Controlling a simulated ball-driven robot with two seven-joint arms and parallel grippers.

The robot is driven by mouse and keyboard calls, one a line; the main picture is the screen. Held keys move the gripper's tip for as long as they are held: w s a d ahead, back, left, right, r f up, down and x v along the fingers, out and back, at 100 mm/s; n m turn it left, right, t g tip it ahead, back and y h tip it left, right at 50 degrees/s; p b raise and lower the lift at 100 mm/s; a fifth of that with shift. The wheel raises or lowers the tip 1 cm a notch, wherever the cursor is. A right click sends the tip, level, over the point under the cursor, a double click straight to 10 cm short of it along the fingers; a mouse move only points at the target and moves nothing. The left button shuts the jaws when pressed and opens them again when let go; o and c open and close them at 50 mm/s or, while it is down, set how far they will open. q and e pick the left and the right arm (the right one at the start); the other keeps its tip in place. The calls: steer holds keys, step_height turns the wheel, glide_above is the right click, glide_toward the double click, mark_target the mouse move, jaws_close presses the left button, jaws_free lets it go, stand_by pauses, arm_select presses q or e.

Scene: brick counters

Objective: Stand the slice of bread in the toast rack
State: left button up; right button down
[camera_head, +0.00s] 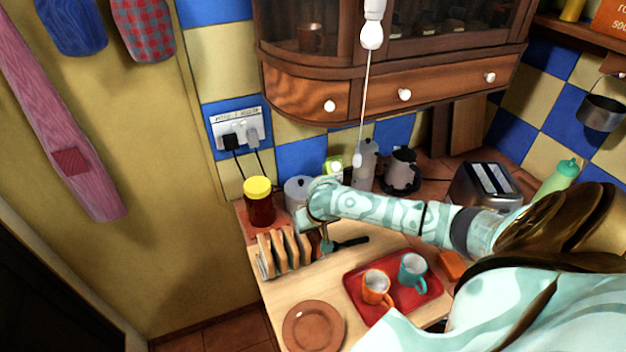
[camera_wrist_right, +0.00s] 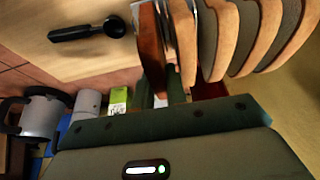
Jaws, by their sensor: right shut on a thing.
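The toast rack (camera_head: 266,262) stands near the left edge of the counter, with several upright, tan-edged pieces in a row. They also fill the upper right of the right wrist view (camera_wrist_right: 243,40). My right gripper (camera_head: 325,243) is at the right end of the rack. It is shut on the slice of bread (camera_wrist_right: 150,48), a brown upright piece beside the rack's end in the wrist view. The gripper and arm hide most of the slice in the head view. I cannot tell whether the slice is seated in a slot. My left gripper is out of view.
A black-handled utensil (camera_head: 350,242) lies right of the gripper. A red tray (camera_head: 405,303) with orange and teal mugs and a brown plate (camera_head: 313,327) are in front. A yellow-lidded jar (camera_head: 259,203) and a pale pot (camera_head: 296,192) stand behind.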

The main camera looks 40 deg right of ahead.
steer(key=c, duration=1.3)
jaws_free()
steer(key=shift+c, duration=0.2)
steer(key=p+v, duration=0.5)
steer(key=v, duration=1.1)
steer(key=shift+p, duration=0.3)
steer(key=shift+s, duration=0.15)
